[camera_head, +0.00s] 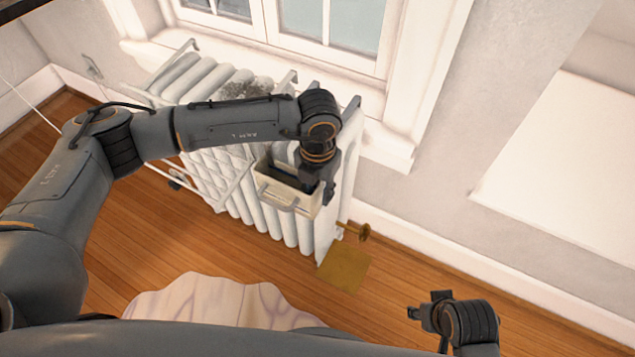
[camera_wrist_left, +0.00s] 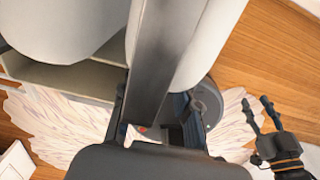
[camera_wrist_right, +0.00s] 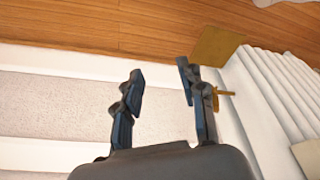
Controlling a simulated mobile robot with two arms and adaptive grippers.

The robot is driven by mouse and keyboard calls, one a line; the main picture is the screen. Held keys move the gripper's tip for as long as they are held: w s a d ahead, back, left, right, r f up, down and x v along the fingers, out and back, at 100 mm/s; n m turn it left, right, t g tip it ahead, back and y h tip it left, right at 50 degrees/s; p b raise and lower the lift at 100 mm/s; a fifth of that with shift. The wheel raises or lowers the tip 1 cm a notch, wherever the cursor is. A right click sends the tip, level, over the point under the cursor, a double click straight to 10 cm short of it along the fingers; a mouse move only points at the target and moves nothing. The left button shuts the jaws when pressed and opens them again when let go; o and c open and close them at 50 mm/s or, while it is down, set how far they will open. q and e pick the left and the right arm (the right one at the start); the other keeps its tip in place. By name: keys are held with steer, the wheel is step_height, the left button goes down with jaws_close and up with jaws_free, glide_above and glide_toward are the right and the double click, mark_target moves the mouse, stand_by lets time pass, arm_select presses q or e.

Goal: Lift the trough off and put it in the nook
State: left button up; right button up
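The trough (camera_head: 288,199) is a cream box with a handle on its front. It hangs on the front of the white radiator, near its right end. My left gripper (camera_head: 329,190) points down at the trough's right end. In the left wrist view, the open trough (camera_wrist_left: 65,80) shows at the left. A grey bar-like edge lies between the fingers of the left gripper (camera_wrist_left: 157,112); the fingers stand apart, with a gap beside the right one. My right gripper (camera_head: 430,304) is open and empty, low at the right. I cannot tell which spot is the nook.
The white radiator (camera_head: 250,222) stands under the window, with a wire rack (camera_head: 222,185) on its left part. A brass valve (camera_head: 363,232) and a yellowish square plate (camera_head: 346,268) are at its right end. A pale wavy-edged surface (camera_head: 215,300) lies in front. Wooden floor at right is clear.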

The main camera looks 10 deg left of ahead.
arm_select(q)
jaws_close()
steer(key=shift+r, duration=0.1)
stand_by(0.3)
steer(key=shift+r+p, duration=0.65)
steer(key=shift+r, duration=0.65)
steer(key=shift+r+p, duration=0.9)
steer(key=shift+r, duration=0.5)
arm_select(e)
step_height(320, 180, down, 12)
steer(key=s, duration=0.2)
steer(key=shift+s+g, duration=0.15)
steer(key=shift+g, duration=0.25)
